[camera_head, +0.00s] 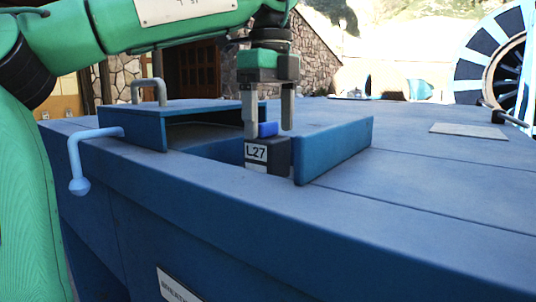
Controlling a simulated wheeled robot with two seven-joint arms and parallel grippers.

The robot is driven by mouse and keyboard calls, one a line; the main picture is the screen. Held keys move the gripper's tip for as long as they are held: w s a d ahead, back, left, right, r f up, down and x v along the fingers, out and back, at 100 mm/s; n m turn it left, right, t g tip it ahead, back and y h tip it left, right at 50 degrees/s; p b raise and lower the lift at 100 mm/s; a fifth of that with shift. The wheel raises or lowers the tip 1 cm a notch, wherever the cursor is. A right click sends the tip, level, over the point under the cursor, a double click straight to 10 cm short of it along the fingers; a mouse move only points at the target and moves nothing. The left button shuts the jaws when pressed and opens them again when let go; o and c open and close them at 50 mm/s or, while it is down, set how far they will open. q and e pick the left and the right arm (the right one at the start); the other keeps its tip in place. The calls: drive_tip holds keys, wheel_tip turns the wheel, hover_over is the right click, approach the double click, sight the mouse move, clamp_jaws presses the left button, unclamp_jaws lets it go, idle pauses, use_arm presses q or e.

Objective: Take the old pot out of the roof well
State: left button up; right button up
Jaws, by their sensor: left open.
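The old pot (267,158), a dark block with a white "L27" label and a blue top piece, shows at the roof well (333,149). The well is a blue-walled opening in the roof, and the pot's lower part is hidden in or behind it. My left gripper (267,128) points down over the pot with its fingers apart. One finger is left of the blue top piece and the other is right of it. I cannot tell whether they touch it. My right gripper is not in view.
A raised blue cover (140,124) with a grey handle (149,90) stands left of the well. A light-blue bent lever (78,165) sticks out at the left edge. The blue roof (430,170) is clear on the right, except a flat pale plate (469,130). A large reel (500,60) stands behind.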

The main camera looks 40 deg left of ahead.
sight(267, 137)
use_arm(q)
drive_tip(key=shift+s+f+p, duration=0.15)
drive_tip(key=shift+f+p, duration=0.15)
drive_tip(key=shift+p, duration=0.1)
drive_tip(key=f+p, duration=0.1)
drive_tip(key=f, duration=0.1)
drive_tip(key=f+p, duration=0.1)
drive_tip(key=shift+s+a+f, duration=0.2)
drive_tip(key=shift+f, duration=0.2)
drive_tip(key=shift+f+p, duration=0.35)
drive_tip(key=shift+f, duration=0.1)
drive_tip(key=shift+d, duration=0.1)
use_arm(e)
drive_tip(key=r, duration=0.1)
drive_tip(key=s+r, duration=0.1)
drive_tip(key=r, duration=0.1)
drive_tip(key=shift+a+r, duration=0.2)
use_arm(q)
drive_tip(key=shift+c, duration=1.3)
drive_tip(key=c, duration=0.9)
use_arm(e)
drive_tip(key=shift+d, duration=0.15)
use_arm(q)
drive_tip(key=shift+r, duration=0.1)
